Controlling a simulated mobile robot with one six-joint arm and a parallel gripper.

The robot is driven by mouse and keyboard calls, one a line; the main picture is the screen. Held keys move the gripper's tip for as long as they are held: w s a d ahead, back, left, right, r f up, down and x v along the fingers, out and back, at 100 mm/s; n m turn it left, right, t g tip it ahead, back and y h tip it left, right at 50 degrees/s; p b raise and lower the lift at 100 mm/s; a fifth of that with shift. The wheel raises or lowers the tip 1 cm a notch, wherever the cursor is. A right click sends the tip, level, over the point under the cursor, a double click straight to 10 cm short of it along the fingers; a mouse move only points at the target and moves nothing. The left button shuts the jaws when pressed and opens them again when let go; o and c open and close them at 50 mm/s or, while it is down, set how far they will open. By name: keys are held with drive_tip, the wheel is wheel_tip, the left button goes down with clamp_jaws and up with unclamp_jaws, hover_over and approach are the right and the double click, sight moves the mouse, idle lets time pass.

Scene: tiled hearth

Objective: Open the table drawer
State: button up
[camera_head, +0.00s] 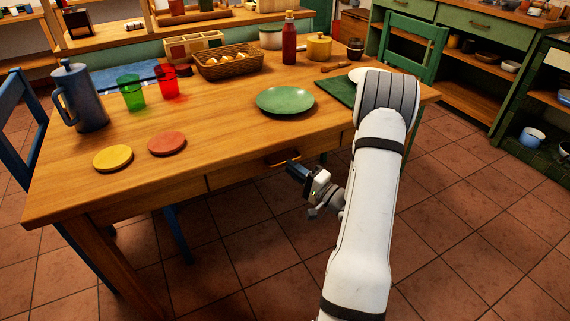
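The wooden table's drawer front (240,174) is set in the near long side, under the tabletop. It looks flush with the table's edge, so the drawer appears closed. Its handle (283,158) is a small dark bar at the front's upper part. My gripper (292,170) is just in front of and slightly below the handle, at its right, pointing toward the drawer. A gap or contact between fingers and handle cannot be made out. The fingers are small and dark, so their opening is unclear. My white arm hides the drawer front's right end.
On the table (215,125) stand a blue jug (80,97), green cup (132,93), red cup (168,82), basket (229,62), green plate (285,100), yellow disc (113,158) and orange disc (167,143). A green chair (420,62) stands behind right. The tiled floor (470,240) right is clear.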

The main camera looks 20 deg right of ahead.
sight(284, 162)
drive_tip(key=shift+x, duration=1.9)
clamp_jaws()
